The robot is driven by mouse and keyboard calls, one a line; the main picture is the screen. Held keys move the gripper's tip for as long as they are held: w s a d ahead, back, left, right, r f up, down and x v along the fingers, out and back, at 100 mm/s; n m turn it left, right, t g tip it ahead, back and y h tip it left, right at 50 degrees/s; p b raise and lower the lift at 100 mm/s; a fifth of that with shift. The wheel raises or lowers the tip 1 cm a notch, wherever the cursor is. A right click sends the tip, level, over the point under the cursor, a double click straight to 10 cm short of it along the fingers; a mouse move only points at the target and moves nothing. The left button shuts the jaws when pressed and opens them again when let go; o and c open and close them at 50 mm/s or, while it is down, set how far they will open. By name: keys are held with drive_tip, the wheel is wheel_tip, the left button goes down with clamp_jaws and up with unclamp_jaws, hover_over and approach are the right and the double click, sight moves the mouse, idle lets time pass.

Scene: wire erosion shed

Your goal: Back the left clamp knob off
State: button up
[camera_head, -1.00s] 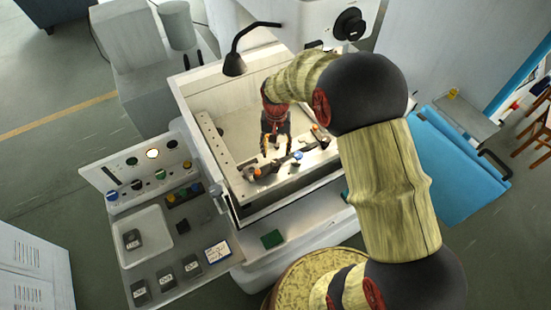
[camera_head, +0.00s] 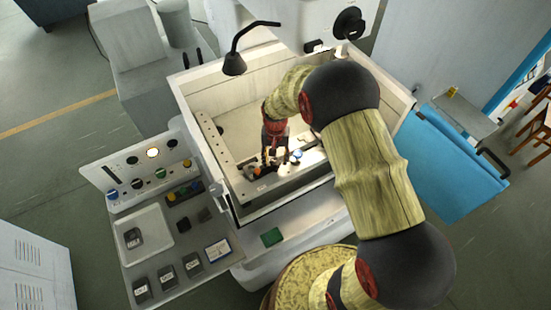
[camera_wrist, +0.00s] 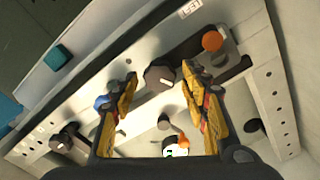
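A dark knob with a pale mark (camera_wrist: 158,77) lies between my open fingertips in the wrist view. I take it for the left clamp knob. My gripper (camera_wrist: 159,78) has a finger on either side of it, with gaps visible; I cannot tell how far the tips are above it. An orange ball (camera_wrist: 212,42) on a dark clamp part sits just right of the knob. In the head view my gripper (camera_head: 271,155) is down inside the machine tank and hides the knob. The orange ball also shows there (camera_head: 251,172).
A blue ball (camera_wrist: 101,102) and a second dark knob (camera_wrist: 65,138) lie left of my fingers in the wrist view. The tank wall (camera_head: 290,196) stands close in front. A black lamp (camera_head: 234,64) hangs over the tank's back left. A control panel (camera_head: 150,198) is left.

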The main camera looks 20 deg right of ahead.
drive_tip(key=c, duration=0.9)
drive_tip(key=shift+n, duration=0.3)
drive_tip(key=shift+c, duration=0.2)
drive_tip(key=n+b, duration=0.2)
drive_tip(key=n, duration=0.3)
drive_tip(key=shift+n+b, duration=0.3)
drive_tip(key=shift+b, duration=0.05)
drive_tip(key=n+b, duration=0.1)
drive_tip(key=n, duration=0.3)
drive_tip(key=shift+n, duration=0.3)
drive_tip(key=o, duration=1.1)
drive_tip(key=shift+o, duration=0.3)
drive_tip(key=shift+r, duration=0.15)
